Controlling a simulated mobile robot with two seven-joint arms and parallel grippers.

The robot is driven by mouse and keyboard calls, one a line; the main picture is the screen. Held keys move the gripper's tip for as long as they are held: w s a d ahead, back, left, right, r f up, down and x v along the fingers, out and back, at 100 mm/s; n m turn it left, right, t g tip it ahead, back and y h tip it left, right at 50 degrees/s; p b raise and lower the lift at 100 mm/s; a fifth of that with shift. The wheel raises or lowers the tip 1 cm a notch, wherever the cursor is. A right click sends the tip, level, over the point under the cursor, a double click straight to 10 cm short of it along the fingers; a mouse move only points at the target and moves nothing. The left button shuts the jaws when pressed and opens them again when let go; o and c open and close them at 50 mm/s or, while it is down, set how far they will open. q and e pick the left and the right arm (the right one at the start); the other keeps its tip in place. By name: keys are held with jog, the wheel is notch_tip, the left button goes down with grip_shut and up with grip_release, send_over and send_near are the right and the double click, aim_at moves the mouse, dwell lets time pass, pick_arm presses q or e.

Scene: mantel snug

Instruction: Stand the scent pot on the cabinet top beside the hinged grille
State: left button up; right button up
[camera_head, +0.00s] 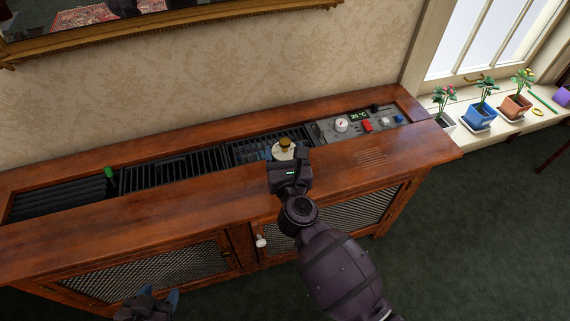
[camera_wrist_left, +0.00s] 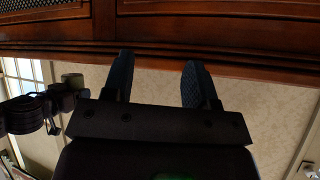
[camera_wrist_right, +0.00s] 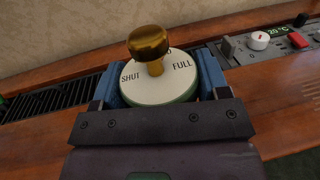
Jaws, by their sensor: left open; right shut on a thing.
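The scent pot (camera_wrist_right: 153,80) has a cream top lettered SHUT and FULL, a brass knob and a green side. My right gripper (camera_head: 284,158) is shut on it, with blue fingers on both sides in the right wrist view (camera_wrist_right: 160,88). The pot (camera_head: 284,150) is upright over the right-hand slatted section. Black slatted grilles (camera_head: 175,170) fill the recess in the cabinet top (camera_head: 150,212); I cannot tell which is hinged. My left gripper (camera_head: 158,297) is open and empty, low before the cabinet.
A control panel (camera_head: 355,125) with a dial and red switch sits at the recess's right end. A green cap (camera_head: 109,172) stands at the left section. The cabinet's front wooden strip is clear. Potted plants (camera_head: 480,115) line the windowsill. A white knob (camera_head: 261,241) projects from the front.

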notch_tip(320, 180, down, 4)
jog(key=shift+f+b, duration=0.1)
jog(key=shift+b, duration=0.9)
jog(key=shift+f, duration=0.25)
jog(key=shift+r, duration=0.2)
jog(key=shift+f+b, duration=0.35)
jog(key=o, duration=1)
jog(key=shift+r, duration=0.1)
